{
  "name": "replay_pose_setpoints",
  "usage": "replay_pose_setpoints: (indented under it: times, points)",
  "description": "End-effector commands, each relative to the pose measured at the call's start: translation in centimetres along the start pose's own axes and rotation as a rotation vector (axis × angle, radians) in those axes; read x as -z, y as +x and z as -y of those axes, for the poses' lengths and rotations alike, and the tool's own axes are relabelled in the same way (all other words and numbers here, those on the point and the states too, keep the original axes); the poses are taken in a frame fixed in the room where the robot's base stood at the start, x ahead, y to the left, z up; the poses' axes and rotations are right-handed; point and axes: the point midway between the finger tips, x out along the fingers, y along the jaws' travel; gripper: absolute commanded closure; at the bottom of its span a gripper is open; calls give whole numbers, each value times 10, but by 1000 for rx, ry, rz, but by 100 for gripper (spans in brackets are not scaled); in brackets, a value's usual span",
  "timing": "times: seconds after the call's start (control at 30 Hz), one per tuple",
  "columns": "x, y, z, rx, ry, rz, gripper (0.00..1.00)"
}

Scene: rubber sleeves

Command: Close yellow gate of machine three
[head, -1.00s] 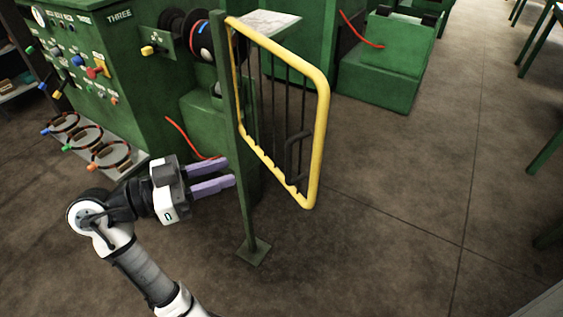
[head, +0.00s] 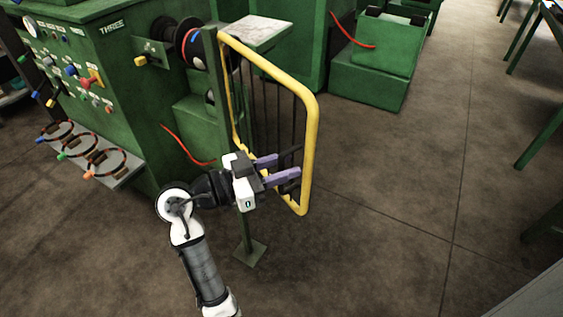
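The yellow gate (head: 311,130) has a tubular yellow frame with dark vertical bars. It hangs from a green post (head: 222,110) beside the green machine marked THREE (head: 112,60) and stands swung out over the floor. My gripper (head: 288,166) is in front of the gate's lower part, pointing right, with its two purple fingers apart. Nothing shows between the fingers. The gate's dark handle is largely hidden behind the fingers; I cannot tell whether they touch it. The lower left of the gate is also hidden by my gripper.
The machine's front carries knobs and levers, with several dark rings on a low shelf (head: 115,172). The post's square foot (head: 250,253) is on the floor near my arm. Green boxes (head: 370,75) stand behind. The floor right of the gate is clear.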

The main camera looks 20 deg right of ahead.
Motion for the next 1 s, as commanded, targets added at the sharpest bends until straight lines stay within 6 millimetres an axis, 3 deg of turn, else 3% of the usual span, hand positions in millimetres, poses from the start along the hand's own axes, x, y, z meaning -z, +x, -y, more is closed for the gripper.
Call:
replay_pose_setpoints:
  times: [0.23, 0.47, 0.8, 1.0]
  points:
    - [0, 1, 0, 1, 0, 0, 70]
    - [0, 0, 0, 1, 0, 0, 100]
    - [0, 1, 1, 3, 0, 0, 100]
    - [-1, 13, 10, 35, -1, 0, 100]
